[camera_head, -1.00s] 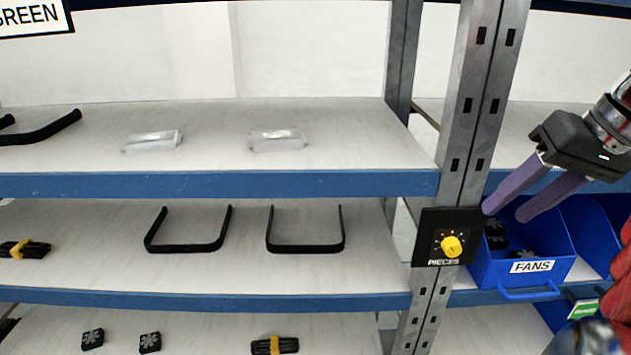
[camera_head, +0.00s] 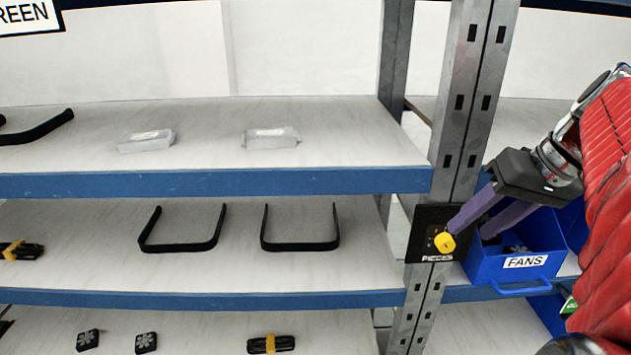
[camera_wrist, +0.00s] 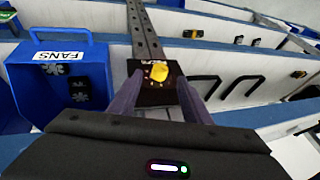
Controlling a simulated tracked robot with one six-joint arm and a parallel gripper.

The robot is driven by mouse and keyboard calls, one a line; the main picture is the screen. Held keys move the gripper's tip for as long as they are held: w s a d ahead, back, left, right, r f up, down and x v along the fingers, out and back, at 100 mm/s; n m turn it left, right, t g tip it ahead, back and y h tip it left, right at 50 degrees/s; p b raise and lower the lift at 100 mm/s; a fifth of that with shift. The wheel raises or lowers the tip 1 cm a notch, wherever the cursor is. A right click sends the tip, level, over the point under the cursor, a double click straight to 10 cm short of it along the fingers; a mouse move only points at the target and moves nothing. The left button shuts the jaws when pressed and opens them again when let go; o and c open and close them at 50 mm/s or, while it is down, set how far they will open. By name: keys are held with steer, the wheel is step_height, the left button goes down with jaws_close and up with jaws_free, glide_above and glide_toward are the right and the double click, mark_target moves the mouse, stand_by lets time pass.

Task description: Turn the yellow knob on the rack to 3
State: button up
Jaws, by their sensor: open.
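The yellow knob (camera_head: 444,242) sits on a black plate (camera_head: 422,254) marked PIECES, fixed to the grey metal rack post. In the wrist view the knob (camera_wrist: 159,71) shows with pale marks around it; I cannot read which number it points at. My gripper (camera_head: 464,234) is open, its two purple fingers reaching down and left toward the knob. In the head view the near finger's tip overlaps the plate beside the knob. In the wrist view my gripper (camera_wrist: 158,95) has its fingers on either side of the plate, with the knob between and ahead of them. Contact cannot be told.
A blue bin (camera_head: 508,268) labelled FANS, holding black fans, hangs right of the plate, close under my fingers. Blue-edged shelves (camera_head: 215,182) extend left with black handles (camera_head: 300,246) and clear packets (camera_head: 271,138). The grey post (camera_head: 470,110) rises above the plate.

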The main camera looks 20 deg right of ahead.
mark_target(450, 245)
steer(key=x, duration=0.6)
steer(key=shift+w+f, duration=0.15)
steer(key=shift+f, duration=0.15)
steer(key=c, duration=1)
